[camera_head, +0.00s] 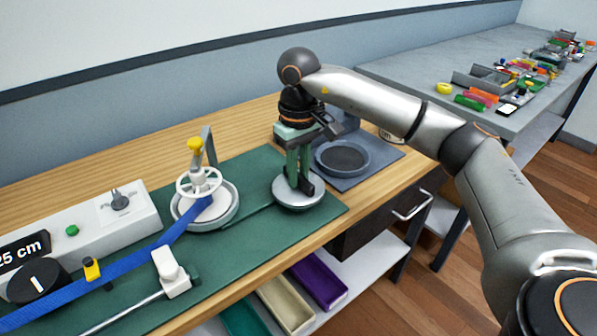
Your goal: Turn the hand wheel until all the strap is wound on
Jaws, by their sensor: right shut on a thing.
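The white hand wheel (187,186) with a yellow knob (195,144) sits above a round grey drum (232,205) on the green mat. The blue strap (130,260) runs from the lower left edge up to the drum under the wheel. My right gripper (299,180) points down to the right of the wheel, apart from it. It is shut on a round silver piece (298,198) at the mat; its grip point is partly hidden by the fingers. My left gripper is out of view.
A white box (95,232) with a "25 cm" display (25,252), green button and black dial stands left. A white block (172,272) on a rod lies in front of the strap. A grey round dish (343,157) sits right of my gripper. Coloured bins are below the bench.

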